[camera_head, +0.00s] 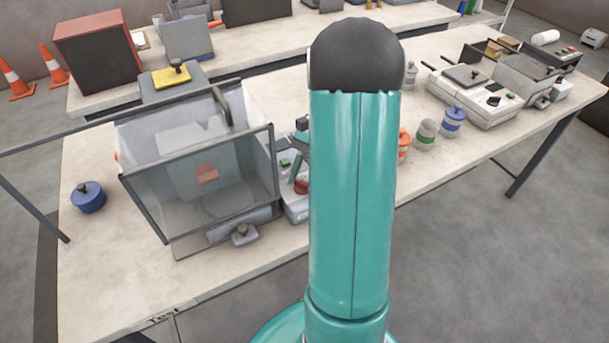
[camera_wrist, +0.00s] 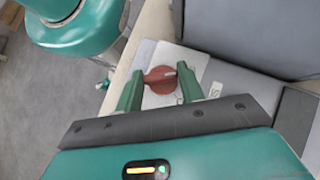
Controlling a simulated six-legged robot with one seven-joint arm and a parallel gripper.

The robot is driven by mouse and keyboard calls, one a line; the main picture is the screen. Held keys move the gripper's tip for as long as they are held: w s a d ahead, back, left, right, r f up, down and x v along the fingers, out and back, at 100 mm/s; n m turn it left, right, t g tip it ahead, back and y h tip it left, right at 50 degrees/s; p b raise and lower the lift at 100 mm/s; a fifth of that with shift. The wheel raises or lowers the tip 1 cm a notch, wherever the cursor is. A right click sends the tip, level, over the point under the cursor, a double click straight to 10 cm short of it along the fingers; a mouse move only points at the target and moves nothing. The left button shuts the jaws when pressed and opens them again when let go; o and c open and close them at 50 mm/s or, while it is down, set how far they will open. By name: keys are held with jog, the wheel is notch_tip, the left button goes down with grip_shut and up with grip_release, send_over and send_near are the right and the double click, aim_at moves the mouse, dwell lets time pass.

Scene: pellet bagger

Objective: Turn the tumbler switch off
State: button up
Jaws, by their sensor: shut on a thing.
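The tumbler switch is a red round knob with a raised grip bar (camera_wrist: 162,85) on a light panel. In the wrist view it sits between the two green fingertips of my gripper (camera_wrist: 160,76), which is shut on its bar. In the head view the red knob (camera_head: 301,187) shows at the front of a small light-grey unit (camera_head: 296,209), just left of my arm. Part of my gripper (camera_head: 297,165) shows right above the knob there. My arm hides the rest of the gripper and the right side of the unit.
A clear-walled box (camera_head: 190,190) with a dark frame stands close to the left of the unit. A blue lidded pot (camera_head: 88,197) is at the far left. Several small jars, such as the blue-and-white one (camera_head: 453,121), stand right of my arm. The table's front strip is clear.

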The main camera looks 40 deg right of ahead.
jog(key=o, duration=1)
jog(key=shift+r, duration=0.1)
jog(key=v, duration=1.3)
jog(key=shift+d+r, duration=0.2)
jog(key=shift+d, duration=0.1)
jog(key=shift+s, duration=0.15)
